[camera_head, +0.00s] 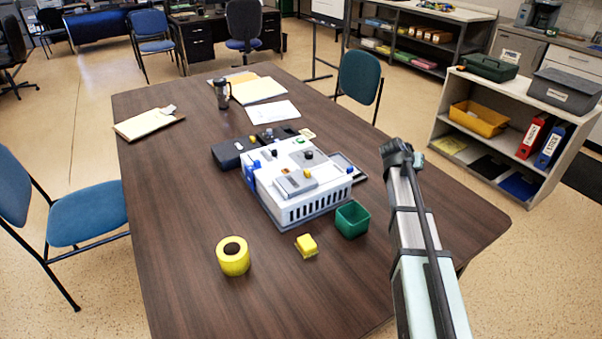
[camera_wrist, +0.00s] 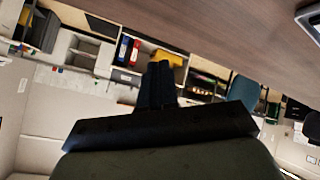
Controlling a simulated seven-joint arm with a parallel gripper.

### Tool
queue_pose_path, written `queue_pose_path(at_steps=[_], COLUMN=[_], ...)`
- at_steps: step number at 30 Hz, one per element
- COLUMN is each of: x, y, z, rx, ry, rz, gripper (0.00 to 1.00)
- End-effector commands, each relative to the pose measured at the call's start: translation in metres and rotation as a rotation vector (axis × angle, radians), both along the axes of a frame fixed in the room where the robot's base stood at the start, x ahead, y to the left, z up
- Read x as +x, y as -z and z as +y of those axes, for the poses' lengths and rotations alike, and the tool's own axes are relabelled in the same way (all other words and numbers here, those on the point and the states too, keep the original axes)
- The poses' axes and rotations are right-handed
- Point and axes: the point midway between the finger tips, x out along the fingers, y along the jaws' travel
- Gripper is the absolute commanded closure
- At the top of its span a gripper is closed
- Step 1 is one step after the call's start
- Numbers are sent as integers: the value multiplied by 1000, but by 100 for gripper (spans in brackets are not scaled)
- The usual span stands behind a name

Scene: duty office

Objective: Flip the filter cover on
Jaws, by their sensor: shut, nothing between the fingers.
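A white device (camera_head: 300,190) with a vented front stands on the dark wooden table. I cannot tell for sure which part is the filter cover. My gripper is at the end of my raised arm, right of the device and apart from it; its fingers are hard to make out in the head view. In the wrist view my gripper's dark fingers (camera_wrist: 158,85) are together, with nothing between them, pointing towards the shelves.
A green open bin (camera_head: 352,219), a yellow block (camera_head: 307,246) and a yellow tape roll (camera_head: 233,257) lie in front of the device. A black case (camera_head: 228,154), papers (camera_head: 258,90) and a mug (camera_head: 222,94) lie behind. Low shelves (camera_head: 520,125) stand at right.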

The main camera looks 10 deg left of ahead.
Motion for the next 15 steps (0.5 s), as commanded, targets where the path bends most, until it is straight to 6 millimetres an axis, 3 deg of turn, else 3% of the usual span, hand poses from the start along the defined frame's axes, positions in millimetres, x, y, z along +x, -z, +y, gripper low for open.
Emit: queue_pose_path(at_steps=[1,3,15], x=[-5,-11,-63], y=[-5,-10,-38], z=[22,49,193], rx=[-1,-5,-30], ry=[-30,-70,-300], rz=[11,26,123], gripper=[100,100,100])
